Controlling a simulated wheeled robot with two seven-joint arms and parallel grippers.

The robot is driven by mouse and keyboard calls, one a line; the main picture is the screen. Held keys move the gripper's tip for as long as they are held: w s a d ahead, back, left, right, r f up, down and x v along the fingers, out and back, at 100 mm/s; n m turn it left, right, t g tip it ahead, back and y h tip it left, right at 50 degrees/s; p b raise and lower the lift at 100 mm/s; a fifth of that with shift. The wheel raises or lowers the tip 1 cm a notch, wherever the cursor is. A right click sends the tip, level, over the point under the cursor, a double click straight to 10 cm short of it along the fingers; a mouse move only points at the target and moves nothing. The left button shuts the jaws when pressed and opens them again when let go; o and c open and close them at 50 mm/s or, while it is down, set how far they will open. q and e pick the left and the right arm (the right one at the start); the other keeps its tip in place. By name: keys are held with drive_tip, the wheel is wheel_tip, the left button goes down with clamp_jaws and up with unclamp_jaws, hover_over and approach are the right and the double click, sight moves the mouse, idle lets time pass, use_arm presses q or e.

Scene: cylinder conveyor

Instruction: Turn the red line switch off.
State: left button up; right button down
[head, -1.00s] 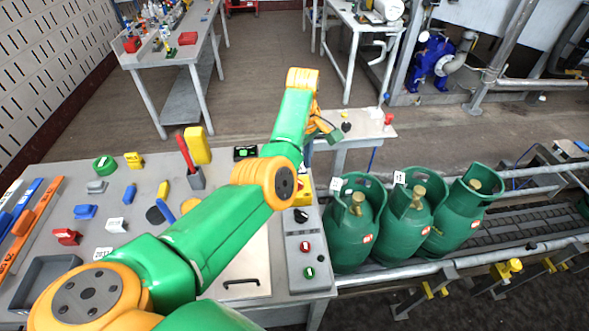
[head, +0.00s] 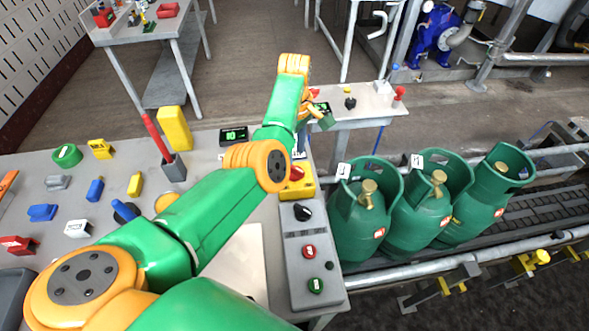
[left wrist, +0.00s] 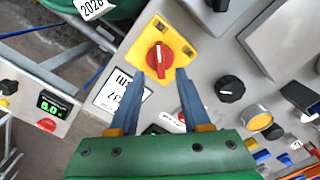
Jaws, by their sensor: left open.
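The red line switch (left wrist: 158,58) is a red rotary handle on a square yellow plate (left wrist: 184,43) in the left wrist view. Its handle stands roughly upright in that picture. In the head view its red knob (head: 297,173) shows on a yellow box (head: 298,191) at the bench's right edge, partly hidden by my arm. My left gripper (left wrist: 159,73) is open and empty. Its two blue-grey fingers point at the switch, one to each side of the handle's lower end in the picture. Whether they touch it cannot be told. My right gripper is not in view.
A grey panel (head: 319,271) with a black knob (head: 302,212), a red switch (head: 309,251) and a green switch (head: 316,285) lies just nearer. Green gas bottles (head: 358,239) stand on the conveyor to the right. A red-handled tool (head: 156,138) stands upright left of my arm.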

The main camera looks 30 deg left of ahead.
sight(294, 167)
use_arm(q)
wheel_tip(294, 167, down, 6)
drive_tip(key=shift+r, duration=0.1)
drive_tip(key=shift+c, duration=0.2)
clamp_jaws()
